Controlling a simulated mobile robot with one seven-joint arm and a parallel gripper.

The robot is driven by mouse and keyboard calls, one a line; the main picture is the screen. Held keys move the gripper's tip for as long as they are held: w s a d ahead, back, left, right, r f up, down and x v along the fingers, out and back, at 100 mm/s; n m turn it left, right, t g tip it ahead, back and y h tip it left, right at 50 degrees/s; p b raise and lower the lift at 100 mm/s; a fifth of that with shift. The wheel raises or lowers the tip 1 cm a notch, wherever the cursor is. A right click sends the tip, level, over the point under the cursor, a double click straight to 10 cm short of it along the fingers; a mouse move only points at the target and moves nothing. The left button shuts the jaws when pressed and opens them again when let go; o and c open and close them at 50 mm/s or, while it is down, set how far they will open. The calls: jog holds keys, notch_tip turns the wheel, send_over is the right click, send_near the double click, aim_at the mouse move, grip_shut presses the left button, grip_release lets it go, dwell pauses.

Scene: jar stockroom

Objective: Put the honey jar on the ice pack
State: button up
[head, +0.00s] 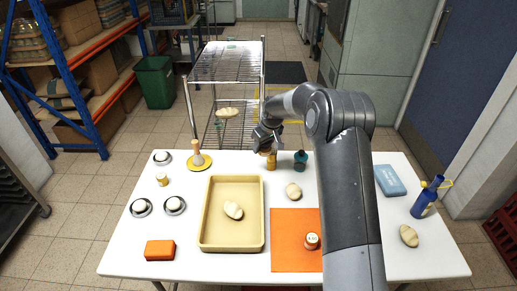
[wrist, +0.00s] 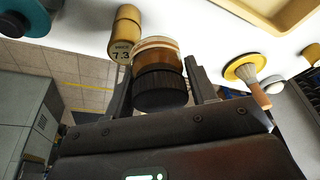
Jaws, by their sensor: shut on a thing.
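The honey jar (wrist: 158,55), amber with a ribbed black lid, is between the two fingers of my gripper (wrist: 161,80) in the wrist view. My gripper is shut on it. In the head view my gripper (head: 266,140) is at the table's far edge, and the arm mostly hides the jar there. The ice pack (head: 390,180) is a flat blue block lying at the right of the white table, well to the right of my gripper.
A tan cylinder with a price label (wrist: 125,35) is close beside the jar. A teal object (head: 300,160) stands nearby. A cream tray (head: 204,238) and an orange mat (head: 285,255) lie in front. A blue bottle (head: 424,202) and a pale oval object (head: 409,236) are near the ice pack.

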jog(key=shift+d+r, duration=0.2)
jog(key=shift+d, duration=0.2)
jog(key=d, duration=0.5)
jog(key=w+d+m, duration=0.1)
jog(key=d, duration=0.4)
jog(key=d+m, duration=0.1)
jog(key=d, duration=0.4)
jog(key=shift+w+d+r+h, duration=0.1)
jog(key=shift+w+r+h, duration=0.1)
jog(key=shift+r+h, duration=0.15)
jog(key=s+d+m, duration=0.2)
jog(key=d, duration=1.2)
jog(key=r+m+h, duration=0.1)
jog(key=r+m, duration=0.1)
jog(key=m, duration=0.2)
send_over(390, 179)
jog(key=s, duration=0.1)
jog(key=shift+t, duration=0.4)
jog(key=f, duration=0.5)
jog(key=shift+s+f, duration=0.2)
jog(key=shift+f, duration=2.5)
jog(key=shift+f, duration=0.1)
jog(key=o, duration=1.1)
